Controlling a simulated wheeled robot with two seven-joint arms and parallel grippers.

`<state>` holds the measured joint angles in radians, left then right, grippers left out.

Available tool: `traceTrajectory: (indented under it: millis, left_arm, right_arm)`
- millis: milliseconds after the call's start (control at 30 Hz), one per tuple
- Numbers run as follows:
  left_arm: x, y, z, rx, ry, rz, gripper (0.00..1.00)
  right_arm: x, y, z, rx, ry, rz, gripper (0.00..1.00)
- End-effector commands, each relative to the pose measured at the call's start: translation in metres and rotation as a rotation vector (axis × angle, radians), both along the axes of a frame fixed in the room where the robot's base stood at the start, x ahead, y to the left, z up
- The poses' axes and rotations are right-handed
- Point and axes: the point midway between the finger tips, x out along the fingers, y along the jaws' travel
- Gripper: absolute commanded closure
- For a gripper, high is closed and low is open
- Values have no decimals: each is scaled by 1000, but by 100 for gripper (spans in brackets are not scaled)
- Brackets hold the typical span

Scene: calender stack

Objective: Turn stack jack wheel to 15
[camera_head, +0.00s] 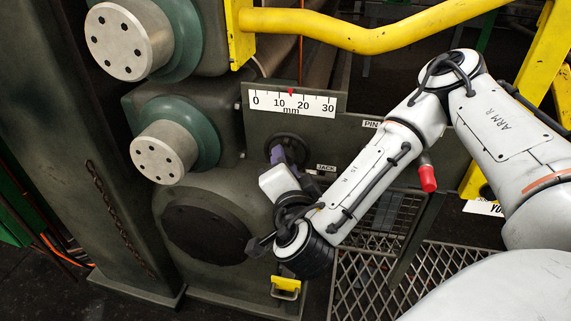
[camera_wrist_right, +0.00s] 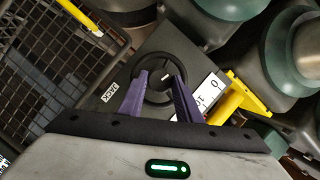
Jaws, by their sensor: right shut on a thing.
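The black jack wheel (camera_head: 288,143) is on the dark panel, beside the JACK label (camera_head: 326,168). In the right wrist view the wheel (camera_wrist_right: 157,45) shows as a round rim with a hub. My right gripper (camera_head: 279,155) is at the wheel, partly hidden by its own wrist in the head view. Its purple fingers (camera_wrist_right: 161,77) are shut on the wheel, one on each side of a part of it. Above the wheel is a white mm scale (camera_head: 268,103) from 0 to 30. Its red pointer (camera_head: 291,91) stands about midway between 10 and 20, near 15. My left gripper is out of view.
Two metal roll ends (camera_head: 164,152) with green collars stand left of the panel. A yellow rail (camera_head: 370,38) runs above my right arm. A PIN label (camera_head: 371,125) is right of the wheel. Metal grating (camera_head: 440,268) lies below.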

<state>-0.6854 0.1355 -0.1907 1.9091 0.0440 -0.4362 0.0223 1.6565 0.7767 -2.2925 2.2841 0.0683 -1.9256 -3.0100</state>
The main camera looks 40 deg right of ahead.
Motion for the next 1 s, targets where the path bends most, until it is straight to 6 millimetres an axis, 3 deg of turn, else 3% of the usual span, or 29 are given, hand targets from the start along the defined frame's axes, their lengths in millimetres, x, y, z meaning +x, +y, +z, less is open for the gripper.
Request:
traceTrajectory:
  millis: [400, 933, 967, 1000]
  left_arm:
    - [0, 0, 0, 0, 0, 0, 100]
    - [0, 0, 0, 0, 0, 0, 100]
    - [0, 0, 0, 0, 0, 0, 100]
    - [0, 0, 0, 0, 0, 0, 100]
  right_arm:
    - [1, 2, 0, -117, 140, 5, 91]
    - [0, 3, -1, -127, 161, 8, 91]
    - [1, 3, -1, -127, 162, 9, 67]
    - [0, 3, -1, -127, 162, 9, 61]
